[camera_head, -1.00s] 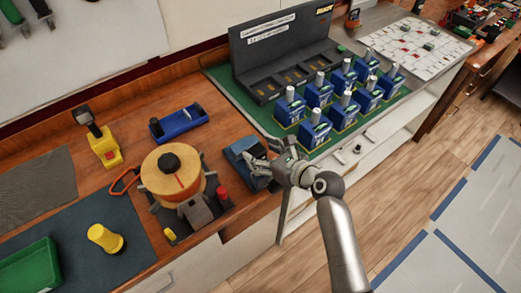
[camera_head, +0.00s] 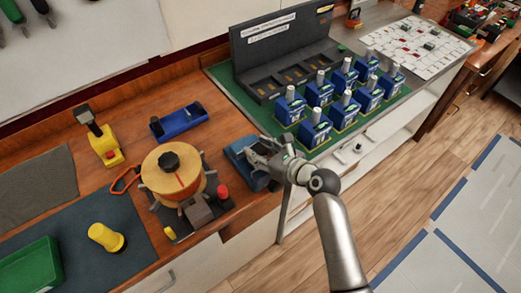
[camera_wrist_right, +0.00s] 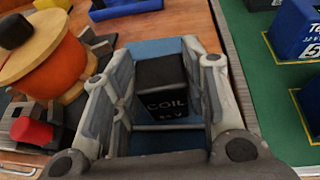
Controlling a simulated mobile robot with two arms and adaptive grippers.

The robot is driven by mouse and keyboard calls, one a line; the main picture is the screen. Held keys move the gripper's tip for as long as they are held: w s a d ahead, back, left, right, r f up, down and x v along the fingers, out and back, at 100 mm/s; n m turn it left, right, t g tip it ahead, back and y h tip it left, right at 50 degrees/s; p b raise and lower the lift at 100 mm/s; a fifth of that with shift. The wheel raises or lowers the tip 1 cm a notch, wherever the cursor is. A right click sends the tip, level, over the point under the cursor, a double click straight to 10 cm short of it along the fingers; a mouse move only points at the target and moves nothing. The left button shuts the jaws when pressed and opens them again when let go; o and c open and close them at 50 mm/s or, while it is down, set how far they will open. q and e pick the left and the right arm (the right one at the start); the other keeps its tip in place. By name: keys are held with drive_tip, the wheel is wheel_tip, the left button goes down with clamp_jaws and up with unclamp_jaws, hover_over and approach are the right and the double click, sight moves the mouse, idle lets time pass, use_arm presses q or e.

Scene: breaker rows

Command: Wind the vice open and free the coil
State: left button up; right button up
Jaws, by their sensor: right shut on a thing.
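A black block marked COIL (camera_wrist_right: 162,87) stands between the fingers of my right gripper (camera_wrist_right: 165,95) in the right wrist view. The gripper is shut on it. In the head view the right gripper (camera_head: 270,163) reaches in from the right, and the coil is mostly hidden there. A blue fixture (camera_head: 238,151) lies around and under the coil; its blue top (camera_wrist_right: 150,47) shows behind the coil. I cannot tell whether this fixture is the vice. My left gripper is not in view.
An orange drum with a wooden lid (camera_head: 160,178) and a red knob (camera_head: 222,192) stand just left. A blue tool (camera_head: 180,123) lies behind. Several blue breakers (camera_head: 312,130) stand on the green mat (camera_head: 222,80) to the right. A yellow part (camera_head: 105,237) and green tray (camera_head: 30,273) are front left.

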drive_tip(key=shift+s+d+p, duration=0.2)
drive_tip(key=shift+s+p, duration=0.1)
drive_tip(key=shift+p, duration=0.25)
idle(0.7)
drive_tip(key=o, duration=1.2)
drive_tip(key=shift+o, duration=0.2)
drive_tip(key=v, duration=1.2)
